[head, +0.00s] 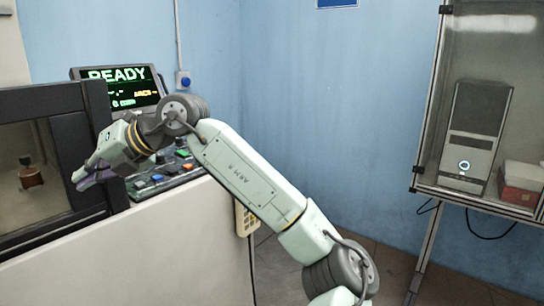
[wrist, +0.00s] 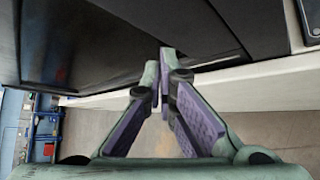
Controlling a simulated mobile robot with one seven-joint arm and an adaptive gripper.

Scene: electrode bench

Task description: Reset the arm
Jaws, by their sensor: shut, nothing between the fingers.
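My arm (head: 250,172) reaches from the lower right up and across to the left in the head view, bent at a high joint in front of the control panel. My gripper (head: 84,178) is at the left end, beside the dark window frame of the machine. In the wrist view my gripper (wrist: 163,78) has its purple-padded fingers brought together at the tips, with nothing between them. The fingertips appear close to the dark machine front (wrist: 90,45); whether they touch it cannot be told.
The screen (head: 118,88) reads READY. A button panel (head: 165,178) lies behind and below my wrist. The white machine body (head: 170,255) fills the lower left. A glass cabinet with a computer tower (head: 472,137) and a red-and-white box (head: 521,183) stands right. Blue wall lies behind.

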